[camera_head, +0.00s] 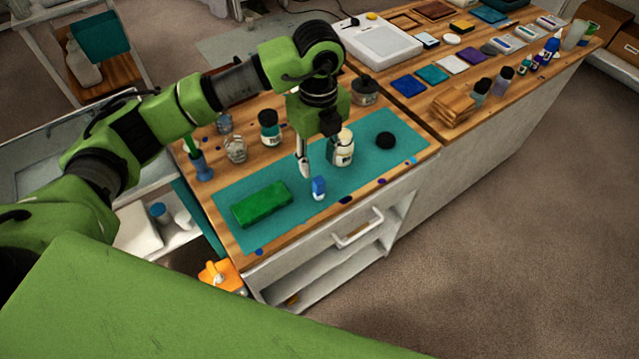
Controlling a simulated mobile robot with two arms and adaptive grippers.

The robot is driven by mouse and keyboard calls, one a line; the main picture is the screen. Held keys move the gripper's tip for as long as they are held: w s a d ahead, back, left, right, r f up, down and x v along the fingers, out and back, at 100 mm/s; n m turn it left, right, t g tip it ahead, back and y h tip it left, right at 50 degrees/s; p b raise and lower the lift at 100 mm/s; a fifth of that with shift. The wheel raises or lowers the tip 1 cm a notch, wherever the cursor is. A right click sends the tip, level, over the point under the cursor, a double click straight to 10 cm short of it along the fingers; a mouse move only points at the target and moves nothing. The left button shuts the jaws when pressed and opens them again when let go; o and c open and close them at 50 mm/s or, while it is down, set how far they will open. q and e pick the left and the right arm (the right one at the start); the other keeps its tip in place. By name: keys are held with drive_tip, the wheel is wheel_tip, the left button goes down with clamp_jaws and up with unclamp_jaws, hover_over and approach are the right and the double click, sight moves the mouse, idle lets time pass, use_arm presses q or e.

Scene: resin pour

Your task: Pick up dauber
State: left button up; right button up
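A small blue piece with a pale lower end (318,188), which looks like the dauber, stands on the teal mat (235,185) near its front edge. My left gripper (304,170) points down over the mat, just behind and to the left of the blue piece and seemingly apart from it. Its fingers look thin and overlap from this angle, so I cannot tell if they are open or shut. I see nothing held in them. My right gripper is not in view.
A green block (261,204) lies left of the blue piece. A labelled jar (341,150) stands just right of my gripper, with a black round lid (385,140) beyond. Another jar (269,128) and a glass (235,150) stand behind.

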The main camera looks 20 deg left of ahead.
sight(319, 180)
use_arm(q)
wheel_tip(319, 180, down, 5)
drive_tip(key=shift+r+p, duration=0.1)
drive_tip(key=shift+p, duration=0.4)
drive_tip(key=f, duration=0.1)
drive_tip(key=f+p, duration=0.1)
drive_tip(key=f, duration=0.1)
drive_tip(key=f+p, duration=0.1)
drive_tip(key=f, duration=0.1)
drive_tip(key=shift+w+a, duration=0.1)
drive_tip(key=shift+w, duration=0.25)
drive_tip(key=shift+f, duration=0.25)
drive_tip(key=c, duration=1)
